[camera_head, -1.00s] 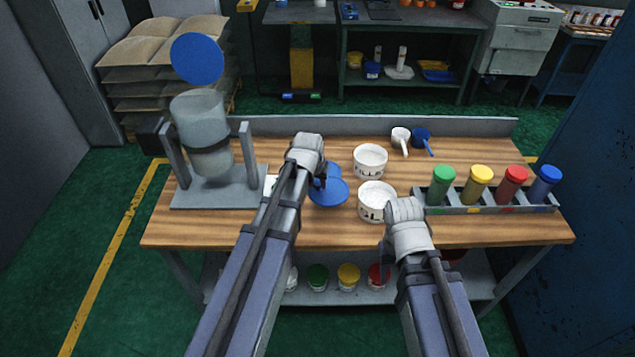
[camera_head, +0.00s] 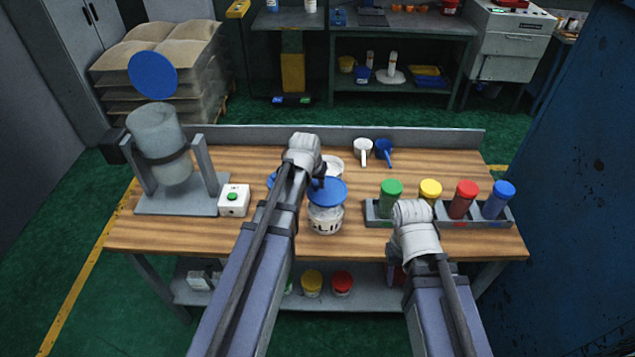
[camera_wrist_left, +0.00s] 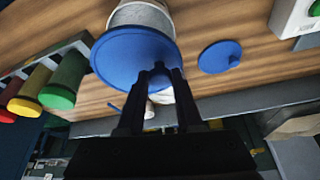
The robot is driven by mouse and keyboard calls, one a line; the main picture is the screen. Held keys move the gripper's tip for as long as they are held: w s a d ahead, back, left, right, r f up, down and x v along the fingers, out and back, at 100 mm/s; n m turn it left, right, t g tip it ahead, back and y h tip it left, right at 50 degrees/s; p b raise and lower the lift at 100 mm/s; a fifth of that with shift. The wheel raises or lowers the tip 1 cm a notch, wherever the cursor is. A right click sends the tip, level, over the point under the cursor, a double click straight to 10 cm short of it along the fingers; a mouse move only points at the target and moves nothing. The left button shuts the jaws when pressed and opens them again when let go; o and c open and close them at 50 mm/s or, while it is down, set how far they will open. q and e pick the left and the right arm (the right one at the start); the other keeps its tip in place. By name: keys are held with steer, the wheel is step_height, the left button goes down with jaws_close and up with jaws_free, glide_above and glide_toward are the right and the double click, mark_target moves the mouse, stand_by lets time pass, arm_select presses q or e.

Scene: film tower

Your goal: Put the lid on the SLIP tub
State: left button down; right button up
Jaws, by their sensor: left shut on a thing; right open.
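My left gripper (camera_head: 318,182) is shut on a blue lid (camera_head: 327,191) by its raised grip. The lid is over the front white tub (camera_head: 325,221), whose wall shows below it; I cannot tell if they touch. The tub's dark lettering is too small to read surely. In the left wrist view the held lid (camera_wrist_left: 118,62) hides part of the tub (camera_wrist_left: 148,15). A second white tub (camera_head: 336,163) stands behind, partly hidden. A second blue lid (camera_wrist_left: 218,57) lies on the table, mostly behind my left arm in the head view. My right gripper (camera_head: 399,264) is open at the table's front edge, largely hidden by its wrist.
A rack (camera_head: 377,213) with green, yellow, red and blue-capped bottles stands right of the tub. A white scoop (camera_head: 362,150) and a blue scoop (camera_head: 384,150) lie behind. A stand with a hopper (camera_head: 157,140) and a green-button box (camera_head: 234,200) are at left.

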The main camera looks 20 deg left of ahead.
mark_target(314, 194)
arm_select(q)
steer(key=shift+a+f, duration=0.15)
steer(key=shift+f, duration=0.05)
steer(key=shift+f+b, duration=0.45)
steer(key=shift+b, duration=0.2)
step_height(314, 194, down, 5)
steer(key=b, duration=0.5)
steer(key=shift+f, duration=0.1)
steer(key=shift+f, duration=0.15)
stand_by(1.1)
steer(key=shift+c, duration=2.4)
jaws_free()
steer(key=shift+o, duration=0.2)
steer(key=o, duration=0.4)
steer(key=shift+o, duration=0.2)
